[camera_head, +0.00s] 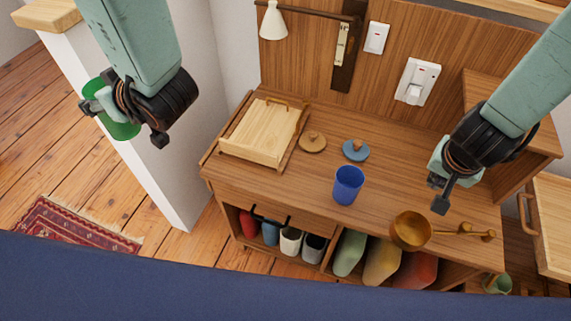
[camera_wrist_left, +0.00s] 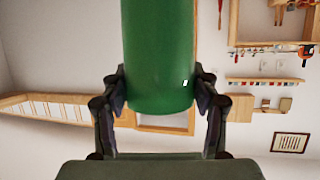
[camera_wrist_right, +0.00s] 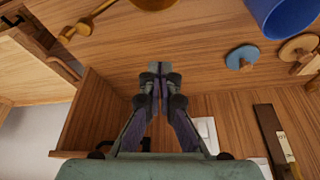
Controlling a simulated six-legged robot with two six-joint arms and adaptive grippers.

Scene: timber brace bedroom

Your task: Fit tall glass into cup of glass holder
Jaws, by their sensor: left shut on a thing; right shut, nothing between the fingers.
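A tall green glass (camera_head: 122,129) is held in my left gripper (camera_head: 97,104), out to the left of the desk. In the left wrist view the green glass (camera_wrist_left: 160,50) stands between both fingers, which touch its sides. A brass cup (camera_head: 408,232) with a rod and knobs beside it, apparently the glass holder, is at the desk's front right. A blue cup (camera_head: 348,186) stands upright on the desk. My right gripper (camera_head: 440,196) is shut and empty above the desk's right side. In the right wrist view its fingertips (camera_wrist_right: 160,68) meet.
A wooden tray (camera_head: 250,145) lies at the desk's left, with a tan lid (camera_head: 313,142) and a blue lid (camera_head: 356,150) to its right. A white wall end (camera_head: 150,165) stands between the left gripper and desk.

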